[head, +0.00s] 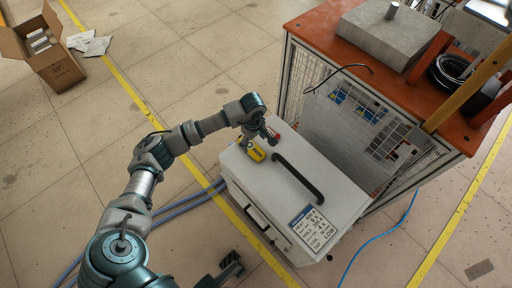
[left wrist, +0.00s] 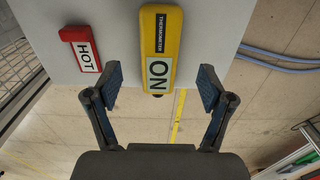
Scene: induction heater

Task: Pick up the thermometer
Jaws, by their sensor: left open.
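The yellow thermometer (head: 254,152) lies on the left part of the white heater cabinet's top (head: 318,190), partly hidden in the head view by my left gripper (head: 264,135). In the left wrist view the thermometer (left wrist: 159,20) shows its THERMOMETER label and a display reading "ON". My left gripper (left wrist: 160,88) is open and empty. Its two fingers are spread to either side of the thermometer's near end in the picture, with gaps on both sides. A dark part of mine (head: 228,268), perhaps my right gripper, shows at the bottom edge; its jaw state is unclear.
A red block with a HOT label (left wrist: 81,49) lies beside the thermometer. The cabinet has a black handle (head: 298,178) and a printed settings label (head: 313,227). A caged orange-topped bench (head: 385,85) stands behind. Hoses (head: 190,203) run along the floor. An open cardboard box (head: 45,55) is far left.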

